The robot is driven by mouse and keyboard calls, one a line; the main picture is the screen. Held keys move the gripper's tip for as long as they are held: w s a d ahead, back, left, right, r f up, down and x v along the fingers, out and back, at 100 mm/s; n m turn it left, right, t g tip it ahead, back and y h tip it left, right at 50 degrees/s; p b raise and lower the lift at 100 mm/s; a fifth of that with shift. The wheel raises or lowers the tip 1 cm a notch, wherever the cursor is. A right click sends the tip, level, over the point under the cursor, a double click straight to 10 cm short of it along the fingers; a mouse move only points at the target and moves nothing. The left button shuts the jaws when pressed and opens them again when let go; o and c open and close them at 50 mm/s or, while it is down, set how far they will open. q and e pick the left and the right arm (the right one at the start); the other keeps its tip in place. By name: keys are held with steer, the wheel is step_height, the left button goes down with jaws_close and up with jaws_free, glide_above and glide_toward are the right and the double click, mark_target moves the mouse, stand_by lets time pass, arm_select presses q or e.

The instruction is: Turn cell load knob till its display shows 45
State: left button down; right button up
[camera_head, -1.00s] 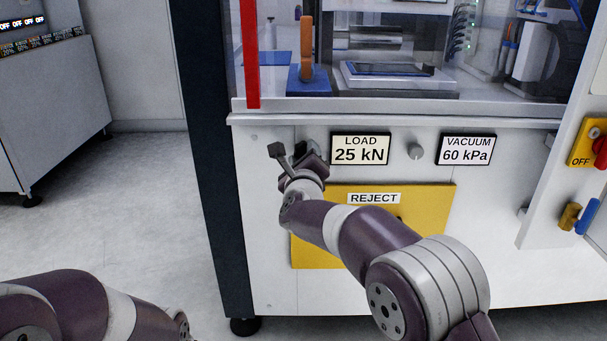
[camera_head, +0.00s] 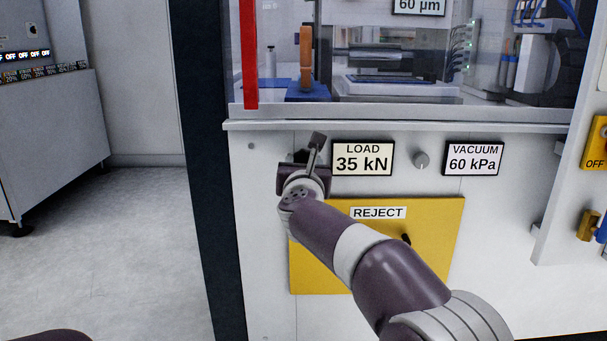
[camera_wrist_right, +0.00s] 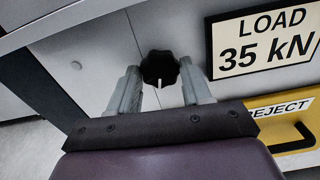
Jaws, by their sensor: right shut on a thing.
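The load display (camera_head: 363,158) reads 35 kN on the white front panel; it also shows in the right wrist view (camera_wrist_right: 263,40). The black, lobed load knob (camera_wrist_right: 160,67) with a white pointer mark sits left of the display. My left gripper is not in view.
A vacuum display (camera_head: 473,158) reading 60 kPa and its grey knob (camera_head: 421,160) are to the right. A yellow REJECT door (camera_head: 440,245) with a black handle lies below, partly behind my right arm. A clear guard with a red edge (camera_head: 248,55) is above.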

steer(key=shift+m+b, duration=0.3)
steer(key=shift+m, duration=0.3)
steer(key=o, duration=1.1)
steer(key=shift+c, duration=0.2)
steer(key=s+p, duration=0.1)
steer(key=s, duration=1.1)
steer(key=shift+s, duration=0.35)
